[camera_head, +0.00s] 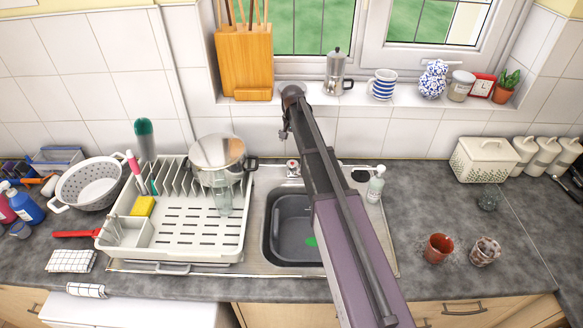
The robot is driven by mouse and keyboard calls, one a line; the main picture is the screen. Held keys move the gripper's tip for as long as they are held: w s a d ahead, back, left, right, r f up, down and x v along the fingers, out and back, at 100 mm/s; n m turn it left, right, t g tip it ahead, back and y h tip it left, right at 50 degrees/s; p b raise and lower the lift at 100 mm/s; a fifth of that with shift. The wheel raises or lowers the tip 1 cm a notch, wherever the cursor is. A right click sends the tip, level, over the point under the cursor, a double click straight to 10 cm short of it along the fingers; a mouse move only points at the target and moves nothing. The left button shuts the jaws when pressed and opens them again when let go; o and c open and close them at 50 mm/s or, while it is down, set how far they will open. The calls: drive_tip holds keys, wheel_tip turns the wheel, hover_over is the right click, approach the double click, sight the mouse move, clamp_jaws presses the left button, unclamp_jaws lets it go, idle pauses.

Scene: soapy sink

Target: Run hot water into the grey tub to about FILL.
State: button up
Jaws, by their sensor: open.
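The grey tub (275,235) sits in the steel sink at the middle, partly covered on its right by my arm. A small green patch (311,240) shows inside it; I see no clear water level. A tap knob (292,168) with a reddish mark shows behind the tub, left of my arm. The spout and any other knob are hidden or too small to tell. My arm reaches over the sink towards the window wall. Only a small dark part of my gripper (283,133) shows beside the arm, above and behind the tap knob; its fingers are mostly hidden.
A white dish rack (190,236) with a steel pot (218,155) and a glass stands left of the sink. A soap bottle (375,186) stands at the sink's back right. A terracotta cup (438,248) and a patterned cup (485,251) stand on the right counter, otherwise largely clear.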

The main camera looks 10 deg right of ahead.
sight(292, 163)
drive_tip(key=shift+f+b, duration=5.85)
drive_tip(key=shift+f, duration=0.25)
drive_tip(key=c, duration=1.1)
